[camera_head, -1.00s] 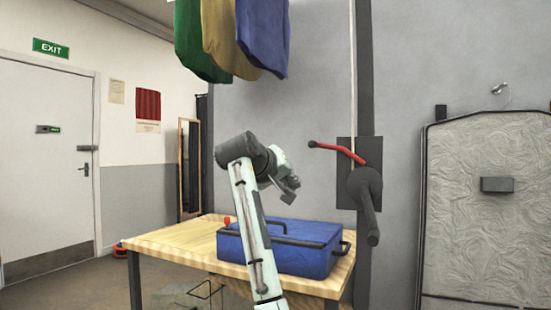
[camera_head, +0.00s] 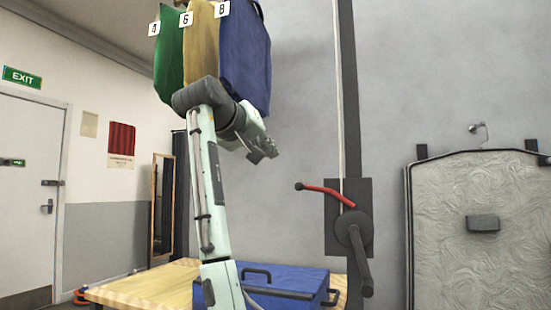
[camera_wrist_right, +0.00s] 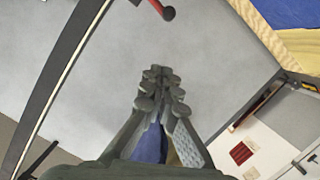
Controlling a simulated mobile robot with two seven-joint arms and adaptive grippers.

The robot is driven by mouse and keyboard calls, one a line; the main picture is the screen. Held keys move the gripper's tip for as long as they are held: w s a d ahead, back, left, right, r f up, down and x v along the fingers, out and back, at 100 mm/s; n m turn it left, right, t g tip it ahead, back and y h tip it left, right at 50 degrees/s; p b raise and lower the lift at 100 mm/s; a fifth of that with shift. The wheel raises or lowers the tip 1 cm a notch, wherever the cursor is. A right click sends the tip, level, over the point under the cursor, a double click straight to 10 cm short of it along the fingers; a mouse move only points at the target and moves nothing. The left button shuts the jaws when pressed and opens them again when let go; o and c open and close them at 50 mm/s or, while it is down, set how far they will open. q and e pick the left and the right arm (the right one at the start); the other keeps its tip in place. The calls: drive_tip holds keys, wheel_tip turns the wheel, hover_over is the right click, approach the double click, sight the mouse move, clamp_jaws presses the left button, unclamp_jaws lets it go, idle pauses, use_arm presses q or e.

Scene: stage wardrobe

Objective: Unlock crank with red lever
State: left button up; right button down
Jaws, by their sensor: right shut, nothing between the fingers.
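The red lever (camera_head: 327,192) with a dark round knob at its left end sits on a dark plate (camera_head: 333,235) on the grey wall, in the head view. Below it is the dark crank (camera_head: 358,245), its handle pointing down and to the right. My right gripper (camera_head: 266,152) is shut and empty, up and to the left of the lever and clear of it. In the right wrist view the closed fingers (camera_wrist_right: 160,78) point at bare wall, and the lever's end (camera_wrist_right: 164,10) shows at the top edge. My left gripper is not in view.
A blue case (camera_head: 290,280) lies on a wooden table (camera_head: 140,287) below the arm. Green, yellow and blue cloths (camera_head: 245,55) with number tags hang behind the arm. A rope (camera_head: 338,90) runs up from the plate. A grey panel (camera_head: 480,260) stands at the right.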

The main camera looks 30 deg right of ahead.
sight(314, 188)
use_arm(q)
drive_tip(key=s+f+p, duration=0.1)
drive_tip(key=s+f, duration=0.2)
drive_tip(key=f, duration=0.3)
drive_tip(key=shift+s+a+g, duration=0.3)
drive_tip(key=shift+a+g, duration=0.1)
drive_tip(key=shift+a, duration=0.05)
use_arm(e)
drive_tip(key=w+d+f, duration=0.3)
drive_tip(key=d+f, duration=0.2)
drive_tip(key=d, duration=0.3)
drive_tip(key=shift+w+f, duration=0.15)
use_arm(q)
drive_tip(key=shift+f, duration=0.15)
